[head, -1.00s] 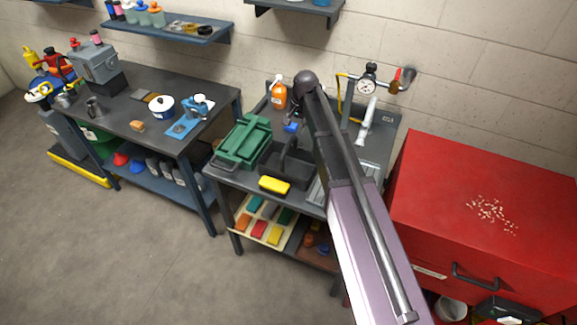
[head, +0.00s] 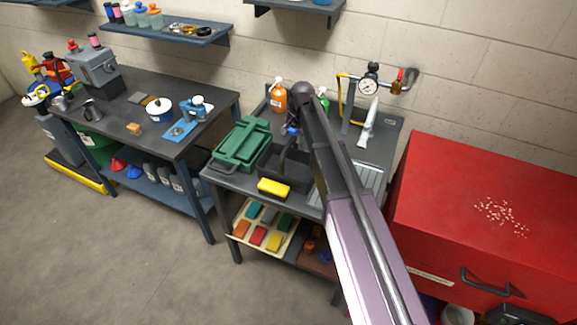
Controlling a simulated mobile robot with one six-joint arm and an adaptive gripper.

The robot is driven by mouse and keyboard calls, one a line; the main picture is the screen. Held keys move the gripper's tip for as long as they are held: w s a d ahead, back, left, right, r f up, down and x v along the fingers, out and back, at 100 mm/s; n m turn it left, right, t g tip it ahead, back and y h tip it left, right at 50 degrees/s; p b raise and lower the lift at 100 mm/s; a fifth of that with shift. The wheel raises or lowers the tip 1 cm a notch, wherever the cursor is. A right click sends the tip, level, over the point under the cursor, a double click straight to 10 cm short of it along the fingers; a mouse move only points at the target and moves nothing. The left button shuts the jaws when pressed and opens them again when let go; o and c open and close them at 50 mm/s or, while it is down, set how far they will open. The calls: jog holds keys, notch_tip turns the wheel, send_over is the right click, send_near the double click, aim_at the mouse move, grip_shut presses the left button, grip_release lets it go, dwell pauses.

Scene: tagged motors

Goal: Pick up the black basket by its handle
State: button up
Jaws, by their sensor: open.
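The black basket (head: 286,172) stands on the grey workbench, right of the green toolbox and behind the yellow sponge. My arm crosses in front of its right side, and its handle is hard to make out against the dark parts there. My gripper (head: 291,143) is only partly seen, dark, left of my arm's far end and over the back of the basket. It is open. Its fingertips are mostly hidden, and I cannot tell whether they touch the handle.
A green toolbox (head: 240,145) stands close left of the basket. A yellow sponge (head: 273,188) lies at the bench's front edge. An orange bottle (head: 278,97) and a green bottle (head: 323,97) stand behind. A red cabinet (head: 450,190) is at the right.

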aim_at(290, 143)
jog(key=shift+w+a+f+b, duration=0.1)
jog(key=shift+a+f+b, duration=0.1)
jog(key=shift+f+b, duration=1.1)
jog(key=shift+w+a+f+b, duration=0.1)
jog(key=shift+a+f+b, duration=0.1)
jog(key=shift+f+b, duration=1.1)
jog(key=shift+r, duration=0.1)
grip_shut()
